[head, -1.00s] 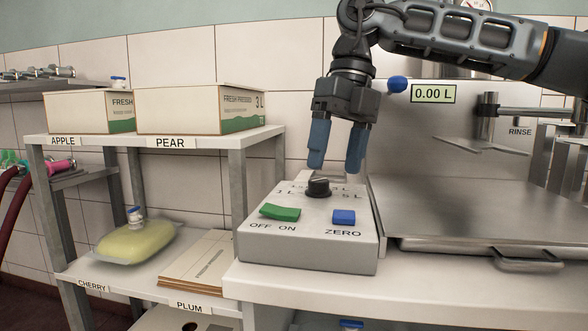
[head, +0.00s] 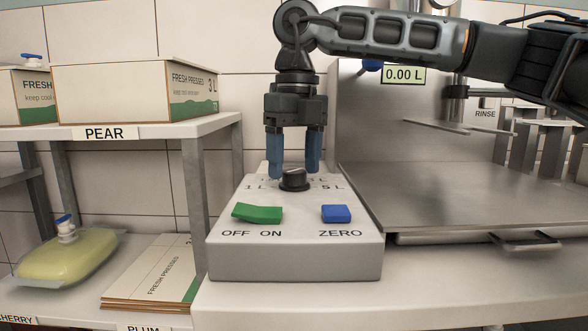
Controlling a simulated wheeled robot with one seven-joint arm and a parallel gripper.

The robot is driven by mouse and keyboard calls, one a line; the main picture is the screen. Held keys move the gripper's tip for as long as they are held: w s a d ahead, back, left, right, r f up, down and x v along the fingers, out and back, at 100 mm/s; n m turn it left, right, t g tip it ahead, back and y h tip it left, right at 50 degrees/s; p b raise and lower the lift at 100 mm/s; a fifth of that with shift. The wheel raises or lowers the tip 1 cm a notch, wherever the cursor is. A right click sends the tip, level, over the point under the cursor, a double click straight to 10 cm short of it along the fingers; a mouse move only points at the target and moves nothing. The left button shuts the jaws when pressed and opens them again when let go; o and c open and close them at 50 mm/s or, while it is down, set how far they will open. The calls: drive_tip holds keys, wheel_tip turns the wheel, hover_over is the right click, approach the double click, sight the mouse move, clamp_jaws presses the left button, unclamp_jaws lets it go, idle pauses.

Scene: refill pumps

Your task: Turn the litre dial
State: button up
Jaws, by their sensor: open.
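The litre dial (head: 294,180) is a black round knob on top of a grey control box (head: 294,262). Litre marks such as 1L and 5L are printed around it, some hidden behind my gripper. My gripper (head: 294,172) points down with its two blue fingers apart, one on each side of the dial at its rear. I cannot tell whether the fingers touch the knob. The display (head: 403,74) reads 0.00 L.
A green OFF/ON switch (head: 257,213) and a blue ZERO button (head: 336,214) sit in front of the dial. A steel filling station (head: 470,200) stands to the right. A shelf (head: 200,125) with cartons (head: 135,92) stands to the left.

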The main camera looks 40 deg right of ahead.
drive_tip(key=shift+f, duration=0.5)
drive_tip(key=c, duration=1.1)
